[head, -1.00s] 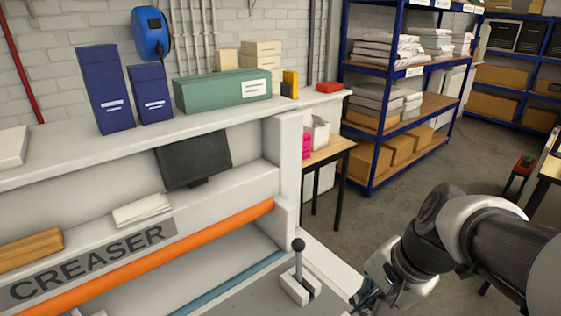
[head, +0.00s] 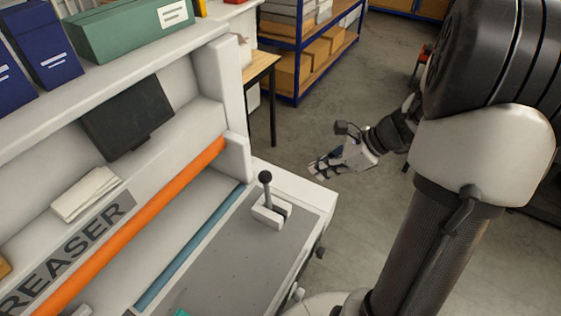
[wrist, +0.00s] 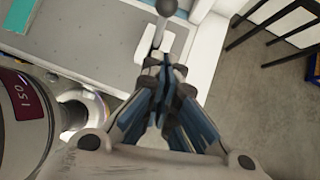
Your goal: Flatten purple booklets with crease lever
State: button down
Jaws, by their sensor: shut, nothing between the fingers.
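The creaser (head: 75,240) stands at left in the head view, with an orange bar (head: 130,225) across it. Its crease lever (head: 266,190) has a dark round knob and stands upright from a white block on the grey bed. In the wrist view the lever knob (wrist: 167,7) shows at the top, beyond my fingertips. My gripper (head: 316,172) is shut and empty, out to the right of the machine's corner. The same fingers show in the wrist view (wrist: 165,72). They look apart from the lever. No purple booklets are visible.
A teal item (head: 182,312) is cut off at the bottom of the head view. White sheets (head: 86,194) lie below a dark screen (head: 127,117). A wooden table (head: 262,66) and blue shelving (head: 297,70) stand behind. Floor right of the creaser is open.

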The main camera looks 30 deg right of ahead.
jog(key=w+a+r+b+x, duration=0.1)
jog(key=b+x, duration=0.2)
jog(key=x, duration=0.9)
jog(key=shift+w+r, duration=0.15)
jog(key=shift+r, duration=0.15)
jog(key=shift+a, duration=0.15)
jog(key=shift+w+a+r+p, duration=0.25)
jog(key=shift+w+a+p, duration=0.25)
jog(key=shift+w, duration=0.45)
